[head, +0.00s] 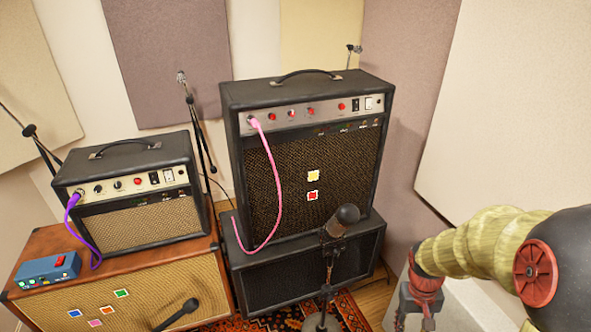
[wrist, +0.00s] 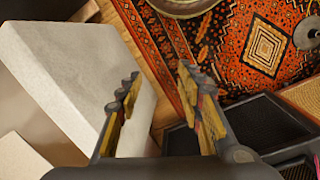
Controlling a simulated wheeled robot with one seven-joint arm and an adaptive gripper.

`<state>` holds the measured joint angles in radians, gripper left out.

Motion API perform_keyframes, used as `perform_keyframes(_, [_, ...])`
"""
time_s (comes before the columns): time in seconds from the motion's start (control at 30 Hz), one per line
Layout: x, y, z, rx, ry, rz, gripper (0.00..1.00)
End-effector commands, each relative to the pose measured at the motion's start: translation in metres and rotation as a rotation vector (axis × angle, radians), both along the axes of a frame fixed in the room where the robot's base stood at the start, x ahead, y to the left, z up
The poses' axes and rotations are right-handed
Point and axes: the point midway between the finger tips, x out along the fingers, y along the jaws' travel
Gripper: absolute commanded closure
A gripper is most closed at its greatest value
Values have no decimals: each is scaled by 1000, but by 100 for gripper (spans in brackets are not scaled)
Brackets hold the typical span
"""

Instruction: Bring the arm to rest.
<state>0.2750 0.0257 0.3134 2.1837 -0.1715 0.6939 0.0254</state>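My arm, with yellow ribbed links and red joints, reaches in from the right edge of the head view. My gripper (head: 416,304) hangs down at the lower right of that view, in front of a pale block. In the wrist view my gripper (wrist: 158,88) has its two fingers spread apart, with nothing between them. Below the gap I see the edge of the pale block, a strip of wood floor and the patterned rug.
A tall black amplifier (head: 310,155) stands on a black cabinet (head: 300,272), with a microphone (head: 347,214) on a stand before it. A smaller amplifier (head: 135,190) and a blue pedal (head: 48,270) sit on a brown cabinet (head: 150,290). The pale block (wrist: 65,80) is close beside my gripper.

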Motion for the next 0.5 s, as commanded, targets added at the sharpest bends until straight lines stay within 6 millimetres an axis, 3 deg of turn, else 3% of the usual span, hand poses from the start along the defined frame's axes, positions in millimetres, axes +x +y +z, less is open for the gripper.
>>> perform_keyframes(0.03, [-7,11,26,3,-17,4,63])
perform_keyframes(0.1, [-20,26,54,14,-33,6,63])
perform_keyframes(0.3, [-53,65,124,42,-120,22,63])
perform_keyframes(0.5, [-73,96,185,58,-283,61,63])
